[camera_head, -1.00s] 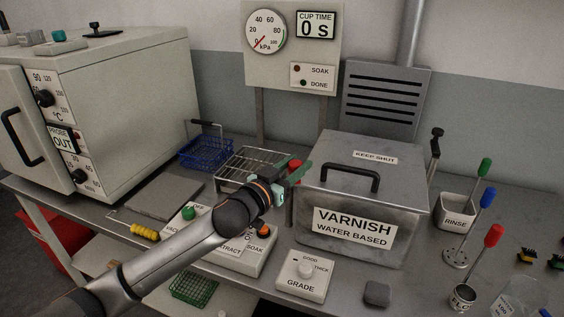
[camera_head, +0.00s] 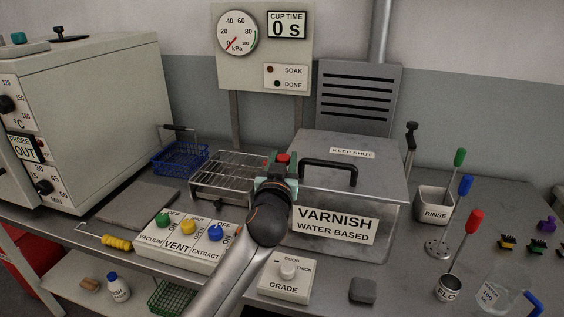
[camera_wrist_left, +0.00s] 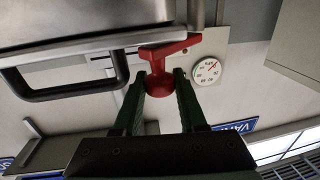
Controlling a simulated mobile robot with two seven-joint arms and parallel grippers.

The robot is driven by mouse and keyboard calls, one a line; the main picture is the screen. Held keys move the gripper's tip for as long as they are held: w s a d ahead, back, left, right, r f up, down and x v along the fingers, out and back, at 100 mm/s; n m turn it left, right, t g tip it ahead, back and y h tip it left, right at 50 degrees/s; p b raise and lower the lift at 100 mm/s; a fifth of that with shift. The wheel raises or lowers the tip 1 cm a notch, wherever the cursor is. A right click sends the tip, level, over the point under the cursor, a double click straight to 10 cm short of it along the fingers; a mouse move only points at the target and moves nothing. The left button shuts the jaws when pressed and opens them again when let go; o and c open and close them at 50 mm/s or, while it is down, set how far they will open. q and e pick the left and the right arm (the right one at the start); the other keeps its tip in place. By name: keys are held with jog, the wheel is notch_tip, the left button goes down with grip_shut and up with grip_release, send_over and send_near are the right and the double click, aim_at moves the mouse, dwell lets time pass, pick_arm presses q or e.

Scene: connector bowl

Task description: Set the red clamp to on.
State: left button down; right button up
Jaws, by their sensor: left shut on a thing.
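In the left wrist view the clamp (camera_wrist_left: 168,48) is a red T-shaped handle with a thick round base. The two dark green fingers of my left gripper (camera_wrist_left: 157,88) stand on either side of that base, shut on it. The clamp's on or off marking cannot be read. My right gripper is not in view.
The tank's lid has a black handle (camera_head: 328,166). A wire rack (camera_head: 232,177) stands left of the clamp. The vent panel (camera_head: 185,240) with several knobs and the grade box (camera_head: 287,275) are near the front edge. A rinse cup (camera_head: 435,203) stands right.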

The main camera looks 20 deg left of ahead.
pick_arm(q)
jog(key=shift+c, duration=2.3)
grip_release()
jog(key=shift+d+f, duration=0.1)
jog(key=shift+f, duration=0.05)
